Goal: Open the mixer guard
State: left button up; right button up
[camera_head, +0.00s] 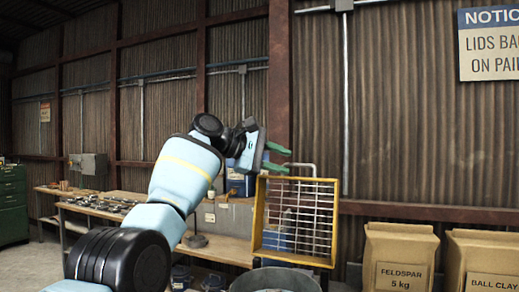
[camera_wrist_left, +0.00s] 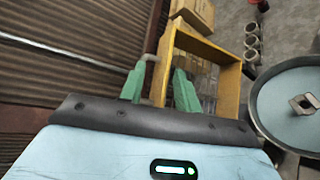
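The mixer guard is a yellow frame with a wire grid (camera_head: 258,217), standing roughly upright behind the mixer's round rim (camera_head: 275,278). A grey bar handle (camera_head: 314,168) rises at its top edge. My left gripper (camera_head: 286,161) is at the guard's upper left corner, green fingers apart and pointing right toward the handle. In the left wrist view the open fingers (camera_wrist_left: 161,72) are at the near end of the yellow frame (camera_wrist_left: 205,48), and the grey handle shows close to the left finger. I cannot tell whether they touch. My right gripper is not in view.
A workbench (camera_head: 228,243) with small parts runs along the wall behind. Feldspar (camera_head: 400,245) and ball clay (camera_head: 480,250) boxes stand to the right. The mixer's round top (camera_wrist_left: 295,105) shows at the right in the wrist view. Space above the guard looks clear.

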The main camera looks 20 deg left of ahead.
pick_arm(q)
jog(key=v, duration=0.5)
jog(key=shift+s+a+r+p, duration=0.1)
jog(key=shift+p, duration=0.2)
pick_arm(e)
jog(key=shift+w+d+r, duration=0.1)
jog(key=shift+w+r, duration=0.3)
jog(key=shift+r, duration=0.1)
